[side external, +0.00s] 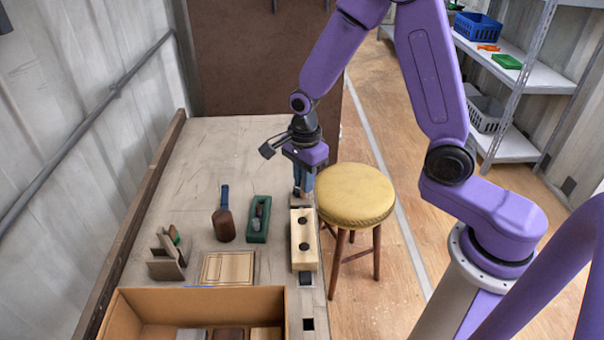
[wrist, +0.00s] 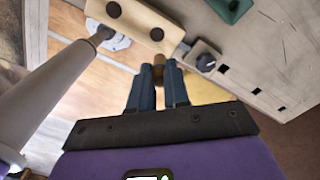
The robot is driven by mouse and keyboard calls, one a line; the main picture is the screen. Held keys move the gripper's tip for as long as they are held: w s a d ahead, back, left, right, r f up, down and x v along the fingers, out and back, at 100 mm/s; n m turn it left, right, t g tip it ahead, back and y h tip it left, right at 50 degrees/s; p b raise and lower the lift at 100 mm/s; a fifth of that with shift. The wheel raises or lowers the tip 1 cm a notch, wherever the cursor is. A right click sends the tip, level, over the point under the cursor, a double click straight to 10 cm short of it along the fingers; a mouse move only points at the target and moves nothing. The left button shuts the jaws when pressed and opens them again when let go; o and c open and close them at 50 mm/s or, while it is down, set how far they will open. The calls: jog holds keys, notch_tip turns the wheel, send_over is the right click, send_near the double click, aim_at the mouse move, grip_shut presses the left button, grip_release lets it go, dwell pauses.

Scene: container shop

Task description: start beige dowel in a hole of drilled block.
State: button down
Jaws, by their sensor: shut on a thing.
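The drilled block (side external: 304,258) is a pale wooden bar with two dark round holes in its top, lying along the right edge of the workbench. It also shows at the top of the wrist view (wrist: 134,22). My gripper (side external: 303,190) points down just beyond the block's far end in the side view. In the wrist view my gripper (wrist: 158,84) is shut on the beige dowel (wrist: 158,61), whose brownish end shows between the blue fingers. The dowel appears apart from the block and outside both holes. The fingers hide most of it, and its lower end is not clear.
A yellow stool (side external: 355,194) stands close to the right of the block. A mallet (side external: 224,226), a green plane (side external: 258,232) and a marked board (side external: 227,268) lie on the bench (side external: 190,190) to the left. A cardboard box (side external: 125,318) is at the front.

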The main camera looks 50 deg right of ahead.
jog(key=shift+n, duration=0.4)
jog(key=shift+s+a+f, duration=0.1)
jog(key=shift+a+f, duration=0.15)
jog(key=shift+f, duration=1.4)
jog(key=shift+a+f, duration=0.2)
jog(key=shift+f, duration=1.45)
jog(key=shift+f, duration=1.25)
jog(key=c, duration=1)
grip_release()
jog(key=shift+r, duration=0.15)
jog(key=shift+r, duration=3.4)
